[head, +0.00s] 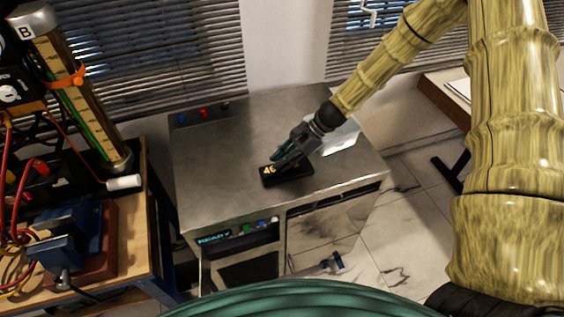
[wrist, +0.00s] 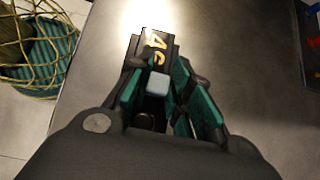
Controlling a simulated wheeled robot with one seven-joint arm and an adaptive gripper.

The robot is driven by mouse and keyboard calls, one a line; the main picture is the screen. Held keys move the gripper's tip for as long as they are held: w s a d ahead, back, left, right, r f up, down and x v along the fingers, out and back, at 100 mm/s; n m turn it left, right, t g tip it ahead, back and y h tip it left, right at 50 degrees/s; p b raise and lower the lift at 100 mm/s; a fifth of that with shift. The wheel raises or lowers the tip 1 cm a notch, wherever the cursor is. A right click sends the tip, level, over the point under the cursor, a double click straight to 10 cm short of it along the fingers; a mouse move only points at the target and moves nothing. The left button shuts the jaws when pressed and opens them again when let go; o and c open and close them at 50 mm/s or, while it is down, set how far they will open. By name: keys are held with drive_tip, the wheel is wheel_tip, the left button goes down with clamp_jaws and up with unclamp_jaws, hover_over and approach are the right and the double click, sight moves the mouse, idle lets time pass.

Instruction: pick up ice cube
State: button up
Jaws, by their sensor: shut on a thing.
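The ice cube (wrist: 158,83) is a small pale block between my gripper's two green-lined fingers in the wrist view. My gripper (wrist: 157,88) is shut on it. In the head view my gripper (head: 282,160) is low over a black block (head: 290,176) with yellow lettering, on the metal cabinet top. The lettered block also shows in the wrist view (wrist: 148,46), just past the fingertips. The cube is hidden by the fingers in the head view. I cannot tell whether the cube still touches the block.
The metal cabinet (head: 225,150) has wide bare room on its top, with small coloured buttons (head: 203,113) at the back left. A pale translucent sheet (head: 343,137) lies behind my gripper. A cluttered wooden bench (head: 130,255) with a tall gauge tube (head: 75,90) stands at the left.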

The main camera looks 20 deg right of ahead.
drive_tip(key=shift+w+r+b, duration=0.1)
drive_tip(key=shift+r+b, duration=0.2)
drive_tip(key=shift+r, duration=0.2)
drive_tip(key=shift+s+d+r+b, duration=0.1)
drive_tip(key=shift+s+r+b, duration=0.25)
drive_tip(key=shift+r, duration=0.2)
drive_tip(key=shift+s+d+r+b, duration=0.1)
drive_tip(key=shift+s+r+b, duration=0.15)
drive_tip(key=shift+r+b, duration=0.25)
drive_tip(key=s+d+r+b, duration=0.1)
drive_tip(key=s+d, duration=0.1)
drive_tip(key=s, duration=0.5)
drive_tip(key=s+d+b, duration=0.2)
drive_tip(key=s+d, duration=0.1)
drive_tip(key=s, duration=0.4)
drive_tip(key=shift+r, duration=0.4)
